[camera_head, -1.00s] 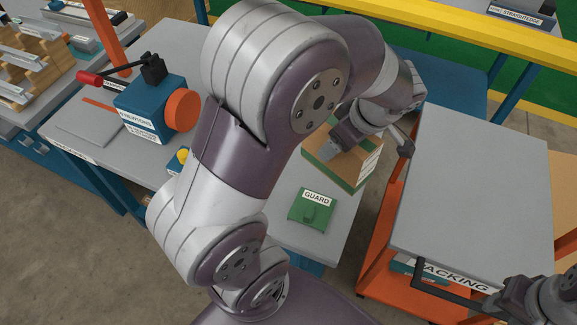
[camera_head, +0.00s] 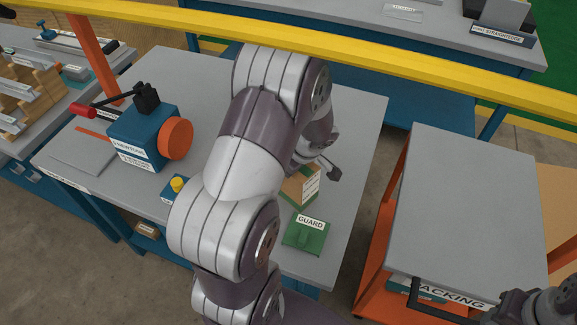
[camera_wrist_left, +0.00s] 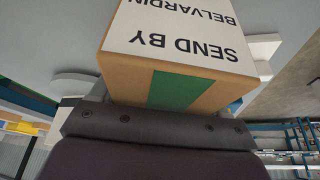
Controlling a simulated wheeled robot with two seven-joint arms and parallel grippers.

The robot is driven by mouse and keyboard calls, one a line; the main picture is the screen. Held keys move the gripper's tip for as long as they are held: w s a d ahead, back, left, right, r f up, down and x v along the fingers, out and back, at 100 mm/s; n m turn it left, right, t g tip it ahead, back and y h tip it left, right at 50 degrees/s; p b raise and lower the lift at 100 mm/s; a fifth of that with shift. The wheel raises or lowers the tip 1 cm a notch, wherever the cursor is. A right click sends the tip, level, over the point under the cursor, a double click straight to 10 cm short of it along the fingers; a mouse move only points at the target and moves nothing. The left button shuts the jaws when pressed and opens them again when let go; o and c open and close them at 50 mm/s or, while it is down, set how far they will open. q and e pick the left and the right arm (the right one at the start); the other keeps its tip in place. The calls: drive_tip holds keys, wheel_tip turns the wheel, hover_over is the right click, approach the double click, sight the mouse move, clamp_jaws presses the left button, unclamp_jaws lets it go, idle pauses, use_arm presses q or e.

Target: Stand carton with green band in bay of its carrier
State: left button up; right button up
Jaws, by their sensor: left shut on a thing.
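The carton with the green band (camera_head: 299,188) is brown, with a white label on one side. In the head view it is over the right part of the grey bench, partly hidden behind my left arm. The wrist view shows the same carton (camera_wrist_left: 135,75) close up, with its green band and a label reading "SEND BY". My left gripper (camera_wrist_left: 155,108) is shut on it. In the head view the gripper is mostly hidden by my own arm. I cannot tell whether the carton touches the bench. I cannot make out a carrier bay. My right gripper's fingers do not show.
A green block marked GUARD (camera_head: 305,237) lies just in front of the carton. A blue machine with an orange knob (camera_head: 145,137) and a small box with a yellow button (camera_head: 175,188) stand left of my arm. A grey-topped cart (camera_head: 465,200) stands right, across a gap.

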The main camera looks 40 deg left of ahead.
use_arm(q)
drive_tip(key=o, duration=1.4)
